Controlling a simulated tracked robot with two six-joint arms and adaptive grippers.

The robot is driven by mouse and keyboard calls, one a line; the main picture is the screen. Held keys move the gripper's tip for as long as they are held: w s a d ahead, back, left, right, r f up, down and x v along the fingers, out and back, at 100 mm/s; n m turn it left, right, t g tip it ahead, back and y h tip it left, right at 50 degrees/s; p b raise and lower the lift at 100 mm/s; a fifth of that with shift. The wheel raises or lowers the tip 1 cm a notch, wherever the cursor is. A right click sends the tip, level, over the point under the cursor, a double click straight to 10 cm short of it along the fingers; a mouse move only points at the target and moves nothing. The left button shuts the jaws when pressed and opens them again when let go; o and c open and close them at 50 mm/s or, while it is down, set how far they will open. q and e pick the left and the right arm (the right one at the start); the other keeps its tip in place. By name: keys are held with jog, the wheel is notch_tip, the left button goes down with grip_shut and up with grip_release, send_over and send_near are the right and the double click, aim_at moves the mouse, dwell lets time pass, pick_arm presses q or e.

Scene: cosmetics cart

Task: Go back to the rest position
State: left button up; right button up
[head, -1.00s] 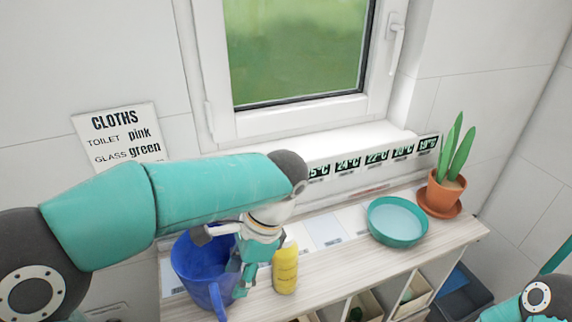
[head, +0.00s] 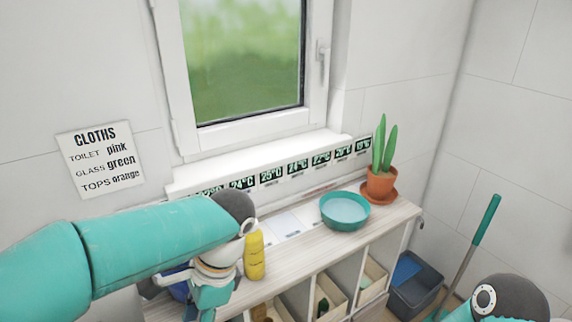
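My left gripper (head: 206,300) hangs down in front of the shelf top at the lower left, beside a yellow bottle (head: 254,256). Its fingers are small and cut by the lower edge, so I cannot tell whether they are open or shut. A blue jug (head: 178,284) is mostly hidden behind my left arm. My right arm shows only as a rounded joint at the lower right; its gripper is out of view.
A shelf unit (head: 300,253) with open bins stands under the window. On it are a teal bowl (head: 345,211) and a potted plant (head: 381,182). A grey bucket (head: 415,290) and a teal-handled pole (head: 484,222) stand at the right. A cloths sign (head: 101,160) hangs on the wall.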

pick_arm(q)
jog(key=s+d+f+n+h, duration=0.1)
jog(key=d+f+n+h, duration=0.15)
jog(key=f, duration=0.95)
jog(key=s+d+f+n+h, duration=0.1)
jog(key=d+f+n+h, duration=0.15)
jog(key=f, duration=0.85)
jog(key=s+a+f+n+t+h, duration=0.2)
jog(key=s+f+n, duration=0.5)
jog(key=f, duration=0.5)
jog(key=shift+s+a+f+n+t+h, duration=0.2)
jog(key=shift+s+f+n+t+h, duration=0.15)
jog(key=shift+n, duration=0.55)
